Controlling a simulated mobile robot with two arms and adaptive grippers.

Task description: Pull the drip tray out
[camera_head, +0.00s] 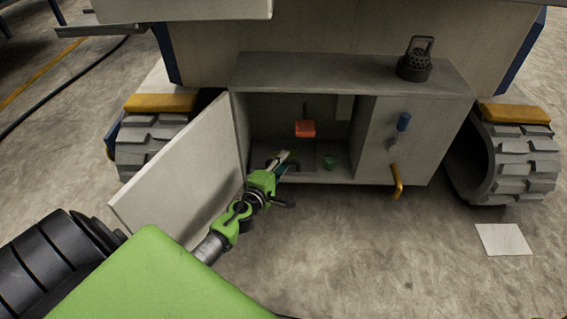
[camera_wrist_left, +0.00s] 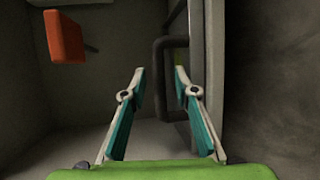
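My left gripper (camera_head: 283,158) reaches into the low grey cabinet (camera_head: 415,140), near its floor at the left of the opening. In the left wrist view the same gripper (camera_wrist_left: 158,85) has its two teal-lined fingers apart, with nothing between them. A dark bent bar (camera_wrist_left: 160,80) stands beyond the fingertips; I cannot tell whether it is a handle or a pipe. I cannot make out the drip tray clearly; the cabinet floor is dark and partly behind the gripper. My right gripper is not in view.
The cabinet door (camera_head: 180,170) stands open at the left. An orange-red block (camera_head: 305,128) hangs inside, also in the wrist view (camera_wrist_left: 65,36). A small green item (camera_head: 328,161) sits on the cabinet floor.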

